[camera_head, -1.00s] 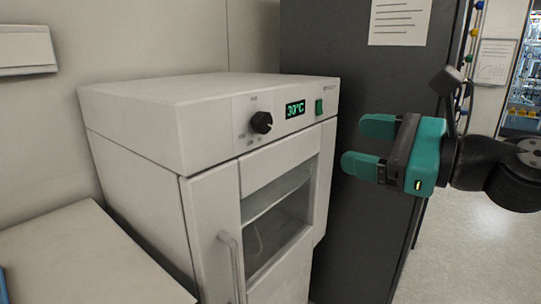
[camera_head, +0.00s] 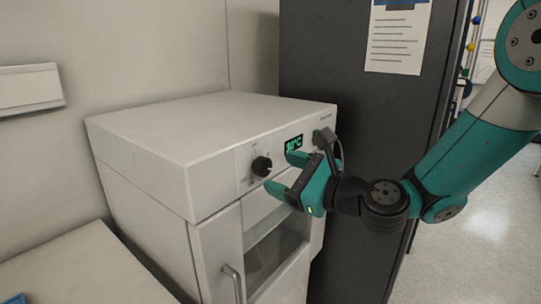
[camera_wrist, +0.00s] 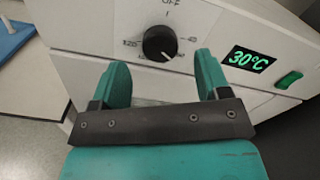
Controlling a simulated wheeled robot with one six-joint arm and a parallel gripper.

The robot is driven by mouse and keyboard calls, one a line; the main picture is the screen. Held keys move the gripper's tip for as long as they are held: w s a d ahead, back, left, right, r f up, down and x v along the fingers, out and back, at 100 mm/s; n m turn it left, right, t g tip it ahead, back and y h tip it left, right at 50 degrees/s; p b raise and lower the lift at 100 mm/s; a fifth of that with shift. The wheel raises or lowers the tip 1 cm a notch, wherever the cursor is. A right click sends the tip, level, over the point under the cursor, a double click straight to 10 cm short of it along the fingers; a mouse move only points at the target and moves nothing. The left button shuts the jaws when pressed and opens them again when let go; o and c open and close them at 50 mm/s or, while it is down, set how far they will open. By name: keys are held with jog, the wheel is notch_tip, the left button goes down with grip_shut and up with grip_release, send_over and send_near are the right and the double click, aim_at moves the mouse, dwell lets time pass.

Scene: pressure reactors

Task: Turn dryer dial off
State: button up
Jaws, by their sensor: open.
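The dryer (camera_head: 170,140) is a white cabinet with a glass door and a control panel. Its round black dial (camera_head: 261,166) sits left of a green display reading 30°C (camera_head: 294,143). In the wrist view the dial (camera_wrist: 160,43) lies beyond and between the fingertips, with "OFF" printed above it. My gripper (camera_head: 283,173) is open and empty, in front of the panel, to the right of the dial in the head view. The fingers (camera_wrist: 162,75) do not appear to touch the dial. The gripper partly covers the display.
A green switch (camera_wrist: 289,80) sits right of the display. A dark cabinet (camera_head: 360,110) with a paper sheet (camera_head: 398,38) stands right of the dryer. A white worktop (camera_head: 80,270) is at the lower left. A door handle (camera_head: 232,283) projects below the panel.

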aim_at(267, 167)
jog(key=shift+p+x, duration=0.5)
jog(key=shift+x, duration=1.35)
jog(key=c, duration=0.9)
jog(key=shift+n, duration=0.3)
